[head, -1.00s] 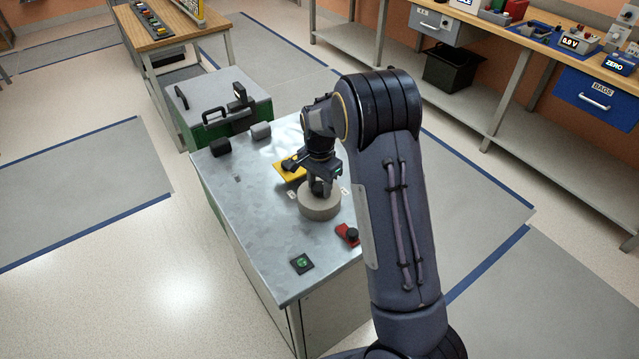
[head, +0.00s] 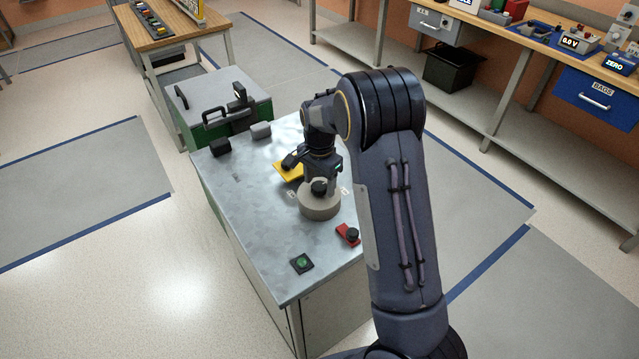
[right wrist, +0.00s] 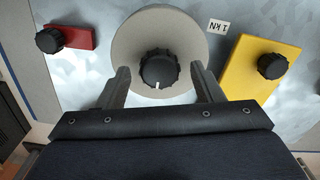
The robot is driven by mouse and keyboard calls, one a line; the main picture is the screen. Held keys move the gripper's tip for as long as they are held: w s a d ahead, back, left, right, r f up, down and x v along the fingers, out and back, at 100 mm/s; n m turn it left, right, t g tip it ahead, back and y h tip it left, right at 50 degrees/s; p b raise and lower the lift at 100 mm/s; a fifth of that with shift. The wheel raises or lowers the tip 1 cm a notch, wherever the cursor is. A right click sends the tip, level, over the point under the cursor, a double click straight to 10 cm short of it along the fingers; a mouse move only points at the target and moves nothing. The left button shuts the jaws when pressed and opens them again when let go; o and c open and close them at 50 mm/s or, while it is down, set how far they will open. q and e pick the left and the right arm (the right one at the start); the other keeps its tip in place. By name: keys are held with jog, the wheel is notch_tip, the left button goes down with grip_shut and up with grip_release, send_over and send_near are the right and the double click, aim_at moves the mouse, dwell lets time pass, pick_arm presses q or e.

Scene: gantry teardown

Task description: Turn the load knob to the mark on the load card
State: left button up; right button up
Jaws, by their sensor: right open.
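A round grey disc (head: 320,207) with a black ribbed knob stands on the metal cabinet top. In the right wrist view the knob (right wrist: 158,69) sits mid-disc, its white pointer mark toward the bottom of the picture. My right gripper (right wrist: 159,75) is open, with one finger on each side of this knob and gaps between. In the head view my right gripper (head: 320,186) is above the disc. A small white card (right wrist: 218,27) with dark characters lies beside the disc; I cannot tell whether it is the load card. My left gripper is not in view.
A yellow block with a black knob (right wrist: 271,66) and a red block with a black knob (right wrist: 49,40) flank the disc. A green button (head: 302,263) is near the cabinet's front edge. Grey and black blocks lie at the back.

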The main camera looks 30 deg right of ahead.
aim_at(320, 185)
notch_tip(320, 185, up, 7)
jog(key=shift+f, duration=0.1)
dwell(0.6)
